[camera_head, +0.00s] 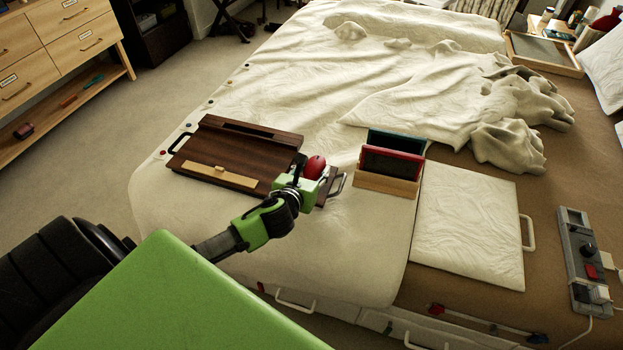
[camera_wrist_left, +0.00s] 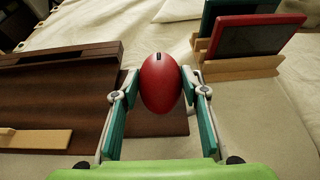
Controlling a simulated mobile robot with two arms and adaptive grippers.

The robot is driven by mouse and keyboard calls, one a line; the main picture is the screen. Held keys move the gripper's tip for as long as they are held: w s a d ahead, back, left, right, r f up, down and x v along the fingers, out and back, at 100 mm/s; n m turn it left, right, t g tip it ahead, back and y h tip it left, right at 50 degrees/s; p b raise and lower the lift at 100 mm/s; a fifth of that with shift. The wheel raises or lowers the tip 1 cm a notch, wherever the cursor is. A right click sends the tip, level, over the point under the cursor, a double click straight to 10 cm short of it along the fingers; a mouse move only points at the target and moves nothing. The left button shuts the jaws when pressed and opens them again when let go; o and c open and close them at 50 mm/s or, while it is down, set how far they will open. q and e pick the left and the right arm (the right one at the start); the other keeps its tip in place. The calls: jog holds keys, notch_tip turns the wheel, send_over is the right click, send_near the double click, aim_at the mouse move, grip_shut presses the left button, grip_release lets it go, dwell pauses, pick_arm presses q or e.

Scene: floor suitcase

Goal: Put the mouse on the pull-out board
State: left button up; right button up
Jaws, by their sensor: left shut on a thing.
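The red mouse (camera_head: 315,166) is between the fingers of my left gripper (camera_head: 311,176), which is shut on it. In the left wrist view the mouse (camera_wrist_left: 160,85) shows its rounded red top with a small dark wheel, a finger on each side. A dark wooden lap desk (camera_head: 255,143) lies on the bed. A dark panel, seemingly the pull-out board (camera_wrist_left: 155,124), sticks out from its right side below the mouse. My gripper partly hides this panel in the head view. Whether the mouse touches it is unclear. My right gripper is not in view.
A light wooden stand (camera_head: 388,184) with a red-framed and a dark-green slab stands just right of the gripper. A pale wooden strip (camera_head: 219,176) lies on the lap desk. A white padded board (camera_head: 468,225) and a power strip (camera_head: 585,262) lie further right.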

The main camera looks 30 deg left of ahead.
aim_at(312, 171)
pick_arm(q)
jog(key=f, duration=0.1)
jog(key=w+a, duration=0.1)
jog(key=w+f, duration=0.1)
jog(key=shift+a+f, duration=0.25)
jog(key=shift+f, duration=0.1)
jog(key=shift+w+a+f+b, duration=0.15)
jog(key=shift+f+b, duration=0.5)
jog(key=shift+f, duration=1.15)
jog(key=shift+f, duration=0.15)
jog(key=o, duration=1.1)
jog(key=p+v, duration=0.1)
jog(key=v, duration=1.1)
